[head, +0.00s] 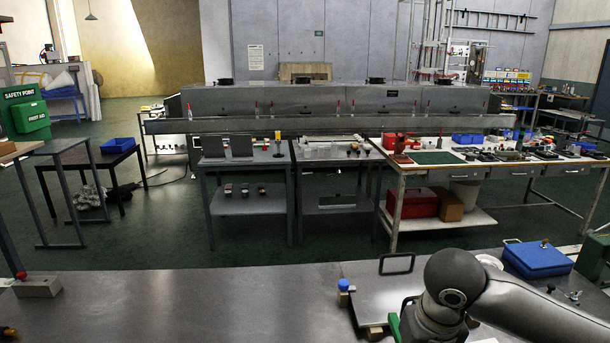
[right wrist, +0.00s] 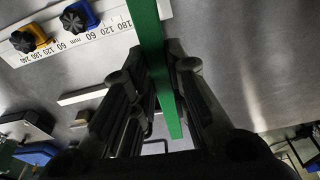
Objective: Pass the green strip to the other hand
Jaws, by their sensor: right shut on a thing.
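The green strip (right wrist: 150,35) is long, flat and thin. In the right wrist view it runs from the top edge down between the fingers of my right gripper (right wrist: 165,72), which is shut on it. Its lower end shows between the fingers. In the head view only a small green piece (head: 394,326) shows beside my right arm at the bottom edge. The right gripper's fingers are hidden there by the arm. My left gripper is in neither view.
A steel bench (head: 190,305) fills the front, largely clear at left centre. A grey block with a red button (head: 37,285) sits left. A blue box (head: 537,259) stands right. A ruled scale (right wrist: 80,37) with blue and yellow clamps lies near the strip.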

